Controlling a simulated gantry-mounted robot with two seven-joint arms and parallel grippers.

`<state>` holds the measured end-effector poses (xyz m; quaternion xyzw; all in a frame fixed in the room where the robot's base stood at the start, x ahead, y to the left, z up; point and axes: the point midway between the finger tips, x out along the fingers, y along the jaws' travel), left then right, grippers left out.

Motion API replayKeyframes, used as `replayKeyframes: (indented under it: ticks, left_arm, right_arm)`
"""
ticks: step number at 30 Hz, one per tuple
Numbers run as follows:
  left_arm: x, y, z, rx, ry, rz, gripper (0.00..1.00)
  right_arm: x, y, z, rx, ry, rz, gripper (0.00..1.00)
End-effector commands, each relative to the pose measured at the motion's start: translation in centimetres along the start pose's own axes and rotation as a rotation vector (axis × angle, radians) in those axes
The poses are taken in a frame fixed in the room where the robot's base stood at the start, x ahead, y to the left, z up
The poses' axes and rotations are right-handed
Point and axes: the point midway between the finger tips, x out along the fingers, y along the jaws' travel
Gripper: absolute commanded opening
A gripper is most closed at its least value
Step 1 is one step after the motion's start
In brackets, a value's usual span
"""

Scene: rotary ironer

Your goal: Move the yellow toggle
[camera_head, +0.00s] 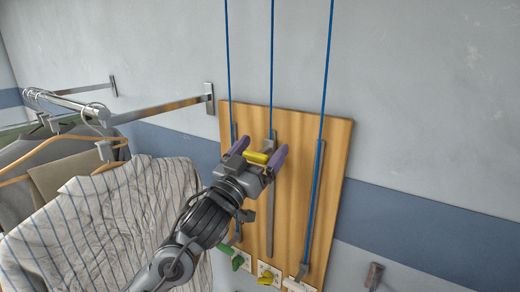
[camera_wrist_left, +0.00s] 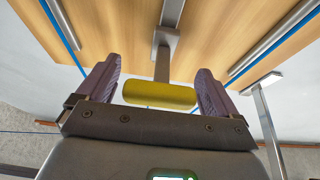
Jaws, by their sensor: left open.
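The yellow toggle (camera_head: 256,157) is a short rounded bar on a wooden board. In the left wrist view the yellow toggle (camera_wrist_left: 158,95) lies crosswise at the end of a grey stem, near a metal slot on the board. My left gripper (camera_head: 262,150) is open with purple fingers, one on each side of the toggle. In the left wrist view my left gripper (camera_wrist_left: 160,72) shows small gaps between the fingers and the toggle's ends. My right gripper is not in view.
The wooden board (camera_head: 335,145) carries several metal slots and blue cords. A green knob (camera_head: 236,257) and another yellow knob (camera_head: 268,276) sit below. A striped shirt (camera_head: 110,225) hangs at the left on a metal rail (camera_head: 160,109). The wall at the right is mostly clear.

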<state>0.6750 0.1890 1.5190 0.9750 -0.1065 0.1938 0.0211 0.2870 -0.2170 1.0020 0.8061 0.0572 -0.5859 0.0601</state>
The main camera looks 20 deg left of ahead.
Motion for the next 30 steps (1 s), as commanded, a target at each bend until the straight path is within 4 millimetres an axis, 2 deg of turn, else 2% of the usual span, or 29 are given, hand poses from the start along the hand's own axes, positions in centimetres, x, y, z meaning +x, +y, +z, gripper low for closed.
replayKeyframes:
  ticks: [4, 19, 26, 30]
  left_arm:
    - [0.0, 0.0, 0.0, 0.000, 0.000, 0.000, 0.94]
    - [0.0, 0.0, 0.0, 0.000, 0.000, 0.000, 0.18]
    - [-0.5, 0.0, 1.0, -0.001, -0.001, 0.001, 0.18]
    - [-1.4, 0.1, 3.5, -0.003, -0.006, 0.002, 0.18]
  right_arm:
    - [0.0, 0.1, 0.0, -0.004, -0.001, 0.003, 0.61]
    - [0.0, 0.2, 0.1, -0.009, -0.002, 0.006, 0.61]
    - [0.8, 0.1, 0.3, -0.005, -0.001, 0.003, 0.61]
    - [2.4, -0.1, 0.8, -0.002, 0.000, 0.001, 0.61]
